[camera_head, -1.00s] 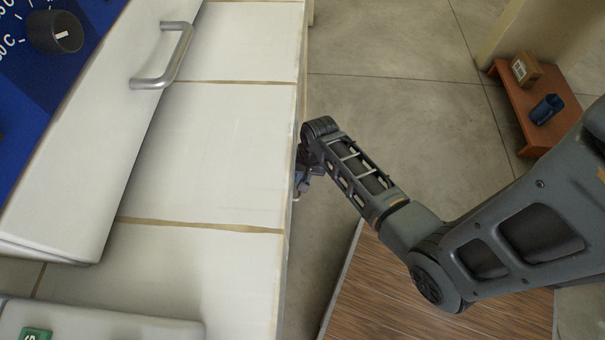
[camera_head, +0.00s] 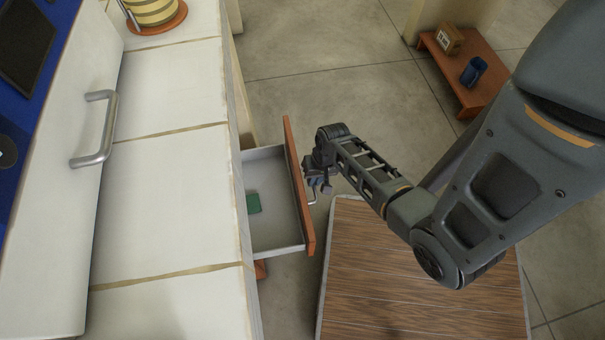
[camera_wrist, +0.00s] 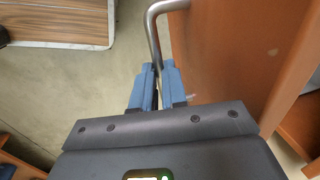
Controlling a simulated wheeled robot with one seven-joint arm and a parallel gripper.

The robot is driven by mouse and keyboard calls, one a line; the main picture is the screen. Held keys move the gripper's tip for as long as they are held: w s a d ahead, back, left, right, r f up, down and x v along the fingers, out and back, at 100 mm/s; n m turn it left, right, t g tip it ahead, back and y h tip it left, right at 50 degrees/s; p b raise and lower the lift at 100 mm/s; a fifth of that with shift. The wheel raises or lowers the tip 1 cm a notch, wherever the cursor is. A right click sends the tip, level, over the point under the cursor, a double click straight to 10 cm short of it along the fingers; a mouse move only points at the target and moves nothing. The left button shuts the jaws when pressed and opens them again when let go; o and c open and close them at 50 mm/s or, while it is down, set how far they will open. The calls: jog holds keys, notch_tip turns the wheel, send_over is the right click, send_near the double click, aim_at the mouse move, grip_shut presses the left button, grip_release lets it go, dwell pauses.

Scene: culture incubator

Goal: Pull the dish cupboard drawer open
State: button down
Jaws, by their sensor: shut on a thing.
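The dish cupboard drawer (camera_head: 276,247) stands partly out from under the white tiled counter in the head view. Its inside is grey, and a green item (camera_head: 253,203) lies in it. Its orange-brown front (camera_head: 299,188) faces my arm. My gripper (camera_head: 318,188) is at the outer side of that front, on the metal handle (camera_head: 313,203). In the wrist view the blue fingers of my gripper (camera_wrist: 157,80) are closed on the bent metal handle (camera_wrist: 153,27), beside the drawer front (camera_wrist: 232,50). The fingertips partly hide the handle.
The white tiled counter (camera_head: 165,195) runs along the left, with a metal-handled white door (camera_head: 55,190) over it. A wooden-topped surface (camera_head: 420,275) stands close to the right of the drawer.

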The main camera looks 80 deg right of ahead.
jog(key=s+d, duration=0.3)
jog(key=s, duration=0.5)
jog(key=shift+p, duration=0.35)
jog(key=shift+s, duration=0.1)
jog(key=c, duration=1.2)
grip_release()
jog(key=shift+o, duration=0.2)
notch_tip(320, 180, up, 8)
jog(key=s+p, duration=0.1)
jog(key=shift+s+d+f+p, duration=0.15)
jog(key=shift+d+f+p, duration=0.1)
jog(key=shift+p, duration=0.15)
